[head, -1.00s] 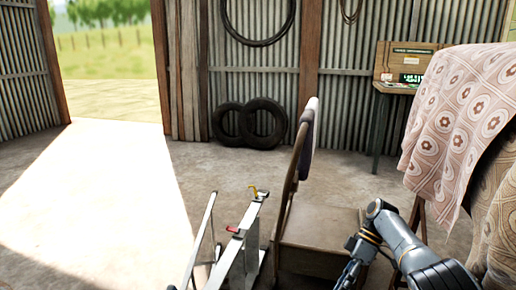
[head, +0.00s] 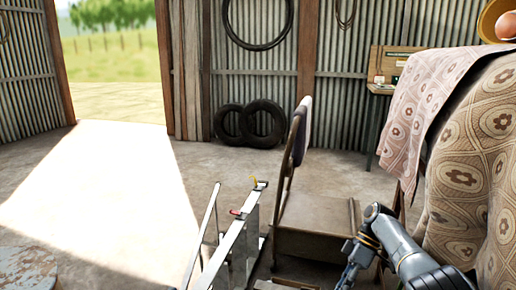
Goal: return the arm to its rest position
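My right arm (head: 402,252) comes in from the lower right, bent at the elbow in front of the covered furniture. My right gripper (head: 347,276) hangs at the lower end of it, dark and partly cut off by the bottom edge. I cannot tell whether its fingers are open or shut, and I see nothing held in it. My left arm and gripper are out of view.
A wooden chair (head: 318,213) stands close left of my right arm, with a metal stepladder (head: 240,240) beside it. Furniture under patterned cloth (head: 455,195) fills the right. Tyres (head: 262,122) lean on the back wall. Sunlit floor (head: 95,185) at left is clear.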

